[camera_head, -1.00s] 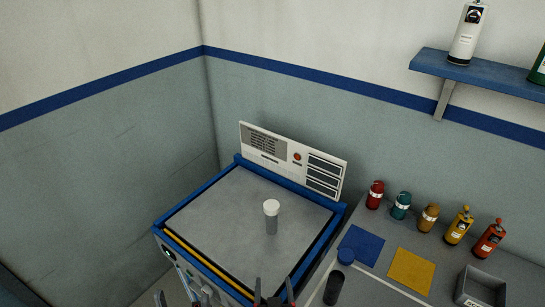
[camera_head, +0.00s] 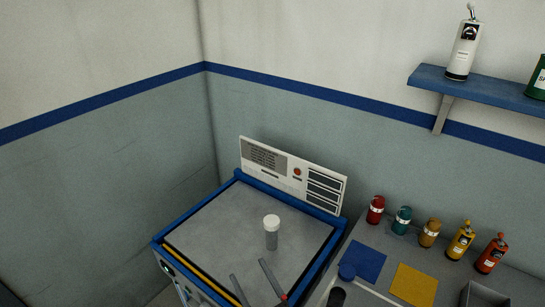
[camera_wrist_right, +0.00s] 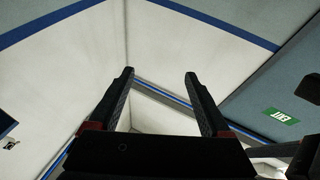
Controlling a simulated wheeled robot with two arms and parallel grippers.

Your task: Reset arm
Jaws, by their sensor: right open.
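My right gripper (camera_head: 248,270) shows at the bottom of the head view, its two grey fingers apart over the near part of a grey, blue-rimmed machine top (camera_head: 200,223). In the right wrist view the dark fingers of this gripper (camera_wrist_right: 159,73) are spread with nothing between them. A grey cylinder with a white cap (camera_head: 271,232) stands upright on the machine top, beyond the fingertips and apart from them in the picture. My left gripper does not show in the head view.
A control panel (camera_head: 292,175) stands at the machine's back edge. At right, a grey bench holds several coloured bottles, a blue square (camera_head: 363,262), a yellow square (camera_head: 414,285) and a grey bin (camera_head: 484,294). A blue wall shelf (camera_head: 490,88) holds bottles.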

